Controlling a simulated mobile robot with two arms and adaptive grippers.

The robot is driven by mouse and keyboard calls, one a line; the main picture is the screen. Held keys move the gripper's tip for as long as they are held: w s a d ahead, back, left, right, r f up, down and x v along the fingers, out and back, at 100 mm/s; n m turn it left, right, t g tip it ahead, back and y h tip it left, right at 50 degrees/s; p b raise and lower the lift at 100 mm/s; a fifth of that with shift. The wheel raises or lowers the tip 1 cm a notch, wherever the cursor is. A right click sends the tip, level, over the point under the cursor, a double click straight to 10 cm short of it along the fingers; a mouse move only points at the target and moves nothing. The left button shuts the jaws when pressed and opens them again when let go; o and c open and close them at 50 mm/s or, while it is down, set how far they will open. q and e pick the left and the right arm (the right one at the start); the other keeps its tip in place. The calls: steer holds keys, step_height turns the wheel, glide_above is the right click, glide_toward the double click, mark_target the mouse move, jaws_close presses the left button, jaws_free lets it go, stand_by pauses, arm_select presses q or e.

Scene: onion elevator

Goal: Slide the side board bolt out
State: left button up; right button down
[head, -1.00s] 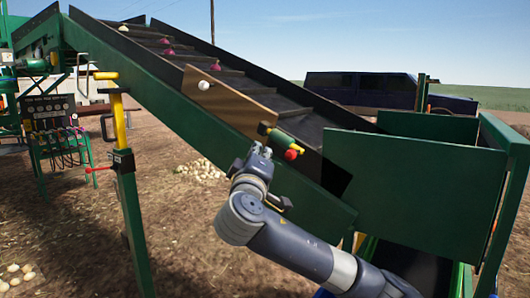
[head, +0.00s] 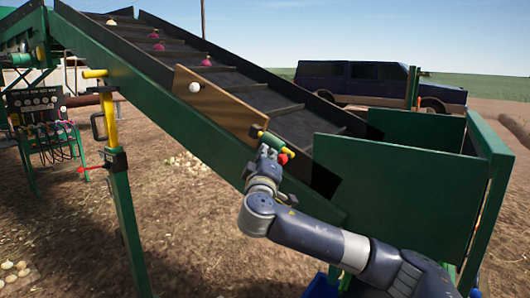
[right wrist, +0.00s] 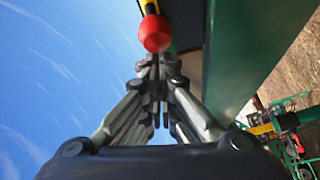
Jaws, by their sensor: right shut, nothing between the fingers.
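The side board (head: 225,104) is a brown wooden board with a white knob, set along the near side of the sloping conveyor. The bolt (head: 273,142) is at its lower right end, with a green body, yellow ends and a red knob (head: 283,158). The red knob (right wrist: 155,33) is large at the top of the right wrist view. My right gripper (head: 266,153) is shut and empty beside the knob. In the right wrist view its fingertips (right wrist: 157,62) are just below the knob; I cannot tell if they touch it. My left gripper is not in view.
The green conveyor frame (head: 140,90) slopes down to a green-walled hopper (head: 390,185) at the right. Several onions (head: 206,61) lie on the belt. A green post with a yellow handle (head: 108,115) stands at left. A dark blue truck (head: 370,82) is behind.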

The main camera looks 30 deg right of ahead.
mark_target(284, 161)
steer(key=s+b, duration=0.1)
steer(key=s+d+f+b, duration=0.1)
steer(key=b, duration=0.1)
steer(key=s+f+b, duration=0.1)
steer(key=s, duration=0.1)
steer(key=shift+s+d+f, duration=0.1)
steer(key=shift+d+f, duration=0.05)
steer(key=shift+d, duration=0.2)
steer(key=shift+s+d+b, duration=0.25)
steer(key=shift+s+b, duration=0.05)
steer(key=shift+b, duration=0.05)
steer(key=shift+a, duration=0.15)
steer(key=shift+r, duration=0.2)
